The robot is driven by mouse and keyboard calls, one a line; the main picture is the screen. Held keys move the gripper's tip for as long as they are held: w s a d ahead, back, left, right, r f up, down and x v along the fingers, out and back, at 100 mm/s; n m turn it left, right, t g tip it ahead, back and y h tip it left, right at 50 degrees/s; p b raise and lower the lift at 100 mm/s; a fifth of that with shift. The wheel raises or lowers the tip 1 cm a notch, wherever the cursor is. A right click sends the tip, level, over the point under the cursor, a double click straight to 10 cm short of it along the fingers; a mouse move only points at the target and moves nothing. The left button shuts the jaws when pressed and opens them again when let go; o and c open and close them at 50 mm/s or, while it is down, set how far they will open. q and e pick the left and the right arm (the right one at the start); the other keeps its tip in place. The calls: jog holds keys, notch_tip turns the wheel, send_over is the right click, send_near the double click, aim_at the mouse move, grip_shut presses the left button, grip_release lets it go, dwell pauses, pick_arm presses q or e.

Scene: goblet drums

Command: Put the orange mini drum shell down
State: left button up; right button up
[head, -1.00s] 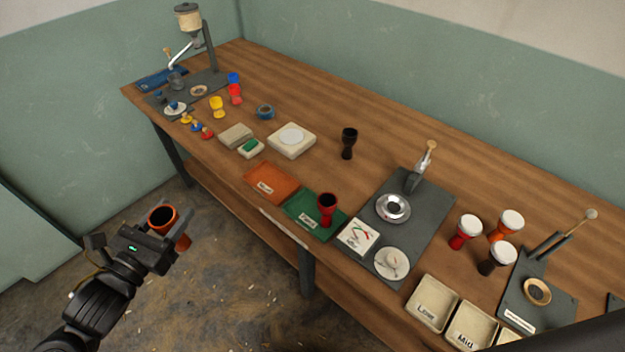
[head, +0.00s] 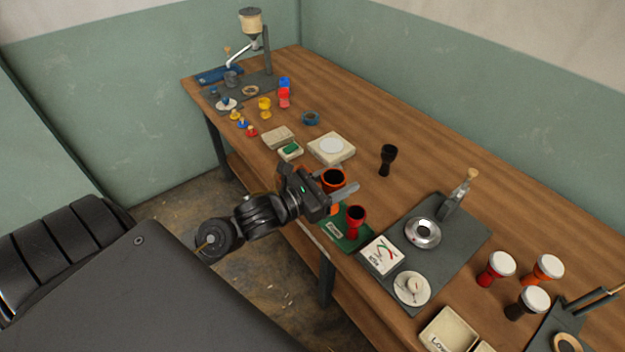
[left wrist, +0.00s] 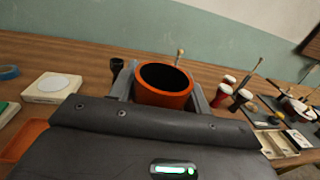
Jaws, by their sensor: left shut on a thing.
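The orange mini drum shell (head: 333,181) is held upright in my left gripper (head: 338,190), above the front edge of the bench. In the left wrist view the orange shell (left wrist: 165,88) sits between the two fingers (left wrist: 160,90), its open dark mouth facing up. The orange mat shows at the lower left of the wrist view (left wrist: 22,142); in the head view my gripper and arm hide it. A red drum shell (head: 355,220) stands on the green mat (head: 342,238), just right of and nearer than my gripper. My right gripper is not in view.
A black shell (head: 388,160) stands behind my gripper, and a white-topped block (head: 331,148) lies to its left. A dial box (head: 382,256) and a grey board (head: 455,235) are to the right.

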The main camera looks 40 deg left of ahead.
pick_arm(q)
jog(key=w+a+f+n+t+y+b, duration=0.1)
jog(key=w+a+f+n+y+b, duration=0.35)
jog(key=a, duration=0.55)
jog(key=w+a+f+n+y+b, duration=0.2)
jog(key=w+a+n+y+b, duration=0.1)
jog(key=w+a+y, duration=0.5)
jog(key=shift+m+h, duration=0.25)
jog(key=shift+h, duration=0.6)
jog(key=a+f, duration=0.1)
jog(key=f, duration=0.2)
jog(key=w+a+f+p, duration=0.1)
jog(key=a+f, duration=0.1)
jog(key=f, duration=0.1)
jog(key=a+f, duration=0.1)
jog(key=f, duration=0.2)
jog(key=shift+w+a, duration=0.2)
jog(key=shift+a, duration=0.1)
jog(key=shift+f, duration=0.25)
